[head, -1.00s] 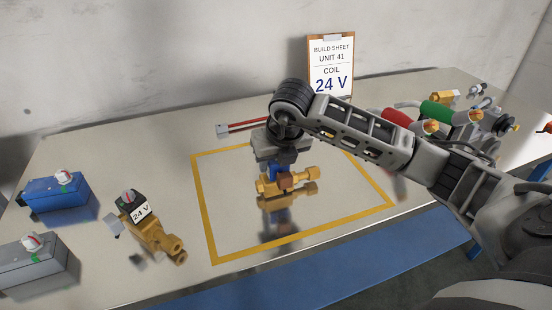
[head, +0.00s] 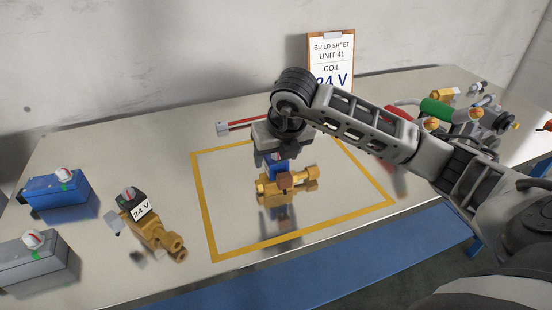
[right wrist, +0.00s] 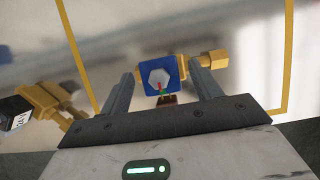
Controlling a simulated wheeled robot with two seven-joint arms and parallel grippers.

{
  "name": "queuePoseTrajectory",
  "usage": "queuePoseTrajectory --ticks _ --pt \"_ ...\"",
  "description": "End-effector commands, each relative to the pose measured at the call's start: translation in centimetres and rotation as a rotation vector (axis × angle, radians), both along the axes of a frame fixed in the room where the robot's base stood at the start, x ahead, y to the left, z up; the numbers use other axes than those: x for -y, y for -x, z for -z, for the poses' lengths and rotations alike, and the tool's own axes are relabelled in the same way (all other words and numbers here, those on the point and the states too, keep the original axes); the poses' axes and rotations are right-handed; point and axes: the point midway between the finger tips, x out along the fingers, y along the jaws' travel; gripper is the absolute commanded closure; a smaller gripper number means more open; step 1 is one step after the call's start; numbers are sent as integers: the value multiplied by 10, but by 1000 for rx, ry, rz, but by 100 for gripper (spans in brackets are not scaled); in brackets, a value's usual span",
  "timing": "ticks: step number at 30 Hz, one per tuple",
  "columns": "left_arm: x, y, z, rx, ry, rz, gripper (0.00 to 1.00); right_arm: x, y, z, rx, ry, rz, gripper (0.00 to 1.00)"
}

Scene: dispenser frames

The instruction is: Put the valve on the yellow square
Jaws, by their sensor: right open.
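The valve (head: 287,181) has a brass body and a blue part on top. It stands upright on the table inside the yellow square (head: 207,222), clear of its outline. My right gripper (head: 272,157) is above it, pointing down and open. In the right wrist view, the valve's blue top (right wrist: 160,75) with a pale hexagonal piece lies between and beyond the two spread fingers of my right gripper (right wrist: 163,87). I cannot tell whether a finger touches it. My left gripper is not in view.
A second brass valve with a black 24 V coil (head: 140,209) lies left of the square. Blue (head: 55,190) and grey (head: 32,258) boxes are farther left. A red-handled tool (head: 245,124) lies behind; a build sheet (head: 331,60) stands at the back. Several fittings (head: 470,115) crowd the right.

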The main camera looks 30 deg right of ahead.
Motion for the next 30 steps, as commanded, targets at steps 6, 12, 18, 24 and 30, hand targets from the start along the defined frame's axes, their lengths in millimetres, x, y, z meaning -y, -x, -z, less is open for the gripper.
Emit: queuePoseTrajectory --ticks 6,12,18,24,30 --pt "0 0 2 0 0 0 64 -4 17 -46 7 1 -1 37" --pt "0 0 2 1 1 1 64 -8 30 -77 4 0 0 37" --pt "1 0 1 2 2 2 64 -9 36 -90 2 0 1 37" --pt "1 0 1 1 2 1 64 -9 37 -91 1 0 1 37" --pt "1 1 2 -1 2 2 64 -9 37 -91 1 0 0 37"
